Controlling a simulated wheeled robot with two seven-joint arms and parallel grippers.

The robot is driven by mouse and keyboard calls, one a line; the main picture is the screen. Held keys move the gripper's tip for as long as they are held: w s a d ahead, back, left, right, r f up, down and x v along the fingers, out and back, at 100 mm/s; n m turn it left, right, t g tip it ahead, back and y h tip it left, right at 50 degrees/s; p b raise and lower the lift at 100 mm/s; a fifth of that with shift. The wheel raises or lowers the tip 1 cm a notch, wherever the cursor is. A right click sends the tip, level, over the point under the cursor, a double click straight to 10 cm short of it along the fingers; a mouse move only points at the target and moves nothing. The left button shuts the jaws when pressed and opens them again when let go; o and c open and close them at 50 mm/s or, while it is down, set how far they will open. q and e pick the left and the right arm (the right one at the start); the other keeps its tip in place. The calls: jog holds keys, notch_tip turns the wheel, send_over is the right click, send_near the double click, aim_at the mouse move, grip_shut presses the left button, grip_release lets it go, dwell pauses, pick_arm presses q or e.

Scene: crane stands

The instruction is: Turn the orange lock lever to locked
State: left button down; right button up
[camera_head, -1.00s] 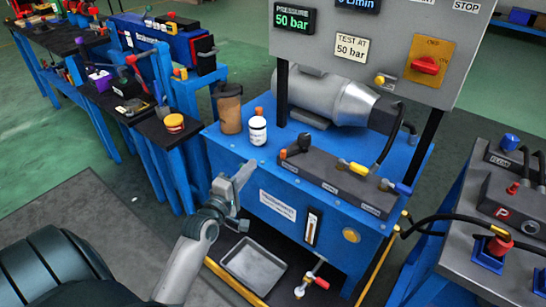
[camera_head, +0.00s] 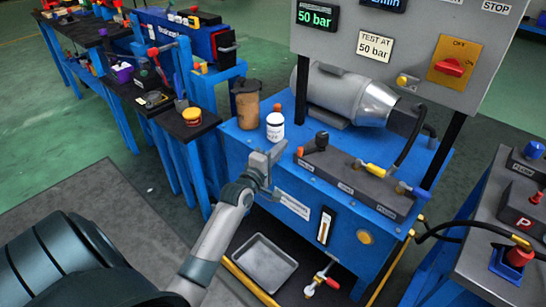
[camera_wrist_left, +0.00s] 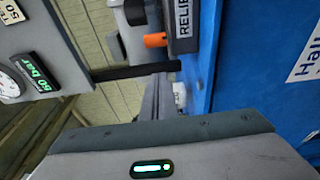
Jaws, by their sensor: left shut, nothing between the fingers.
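A small orange lever (camera_head: 300,152) stands at the left end of the dark valve manifold (camera_head: 345,180), beside a black knob (camera_head: 321,140). In the left wrist view, an orange piece (camera_wrist_left: 155,40) sticks out beside a dark block with a partly visible label reading "RELIE". My left gripper (camera_head: 272,158) is shut and empty, just left of the orange lever and apart from it, in front of the blue bench's front edge. Whether the lever stands at locked cannot be read. My right gripper is not in view.
A white bottle (camera_head: 275,126) and a brown jar (camera_head: 247,104) stand on the blue bench (camera_head: 236,136) behind my gripper. A grey motor (camera_head: 345,95) and the control panel (camera_head: 400,45) are at the back. A metal tray (camera_head: 264,263) lies below.

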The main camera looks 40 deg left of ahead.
pick_arm(q)
jog(key=d, duration=0.2)
jog(key=shift+d, duration=0.4)
jog(key=shift+s+d, duration=0.15)
jog(key=shift+d, duration=0.35)
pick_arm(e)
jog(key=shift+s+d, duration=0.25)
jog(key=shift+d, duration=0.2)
pick_arm(q)
jog(key=shift+p, duration=0.4)
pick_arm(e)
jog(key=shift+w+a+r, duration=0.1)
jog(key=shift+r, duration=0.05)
